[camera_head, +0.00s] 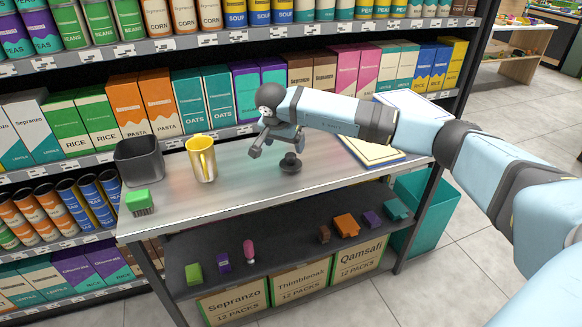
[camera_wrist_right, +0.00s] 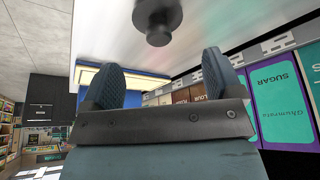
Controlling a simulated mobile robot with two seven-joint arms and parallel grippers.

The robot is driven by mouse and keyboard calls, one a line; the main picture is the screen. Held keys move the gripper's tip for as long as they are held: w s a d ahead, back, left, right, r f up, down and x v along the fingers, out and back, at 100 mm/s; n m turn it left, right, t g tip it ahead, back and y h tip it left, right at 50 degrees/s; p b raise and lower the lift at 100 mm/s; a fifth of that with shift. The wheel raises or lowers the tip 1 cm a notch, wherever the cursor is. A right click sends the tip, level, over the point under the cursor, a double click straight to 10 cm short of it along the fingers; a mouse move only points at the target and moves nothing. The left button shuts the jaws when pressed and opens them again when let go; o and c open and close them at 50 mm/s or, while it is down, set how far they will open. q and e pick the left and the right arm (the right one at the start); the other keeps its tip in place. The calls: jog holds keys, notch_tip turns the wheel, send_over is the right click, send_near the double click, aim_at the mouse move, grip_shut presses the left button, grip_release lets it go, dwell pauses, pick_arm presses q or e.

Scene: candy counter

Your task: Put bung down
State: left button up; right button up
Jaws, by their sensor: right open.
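The bung (camera_head: 290,164), a small dark grey stopper with a knob on top, stands upright on the metal counter top (camera_head: 240,185). In the right wrist view the bung (camera_wrist_right: 157,22) is beyond the fingertips, with a gap between them. My right gripper (camera_head: 276,146) is open and empty, just above and to the left of the bung in the head view. Its two spread fingers also show in the right wrist view (camera_wrist_right: 165,80). My left gripper is in no view.
On the counter are a yellow mug (camera_head: 201,160), a dark grey bin (camera_head: 139,161), a green brush-like block (camera_head: 140,202) and a blue-and-cream book (camera_head: 372,152). Stocked shelves stand close behind. The counter front between the green block and the bung is clear.

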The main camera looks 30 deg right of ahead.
aim_at(290, 155)
jog(key=x, duration=0.3)
jog(key=shift+f, duration=0.2)
jog(key=shift+x, duration=0.75)
jog(key=b+x, duration=0.1)
jog(key=x, duration=0.4)
jog(key=shift+d+r, duration=0.1)
jog(key=shift+d, duration=0.1)
jog(key=c, duration=0.8)
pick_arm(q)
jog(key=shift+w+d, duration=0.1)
pick_arm(e)
jog(key=shift+o, duration=0.2)
jog(key=shift+r, duration=0.15)
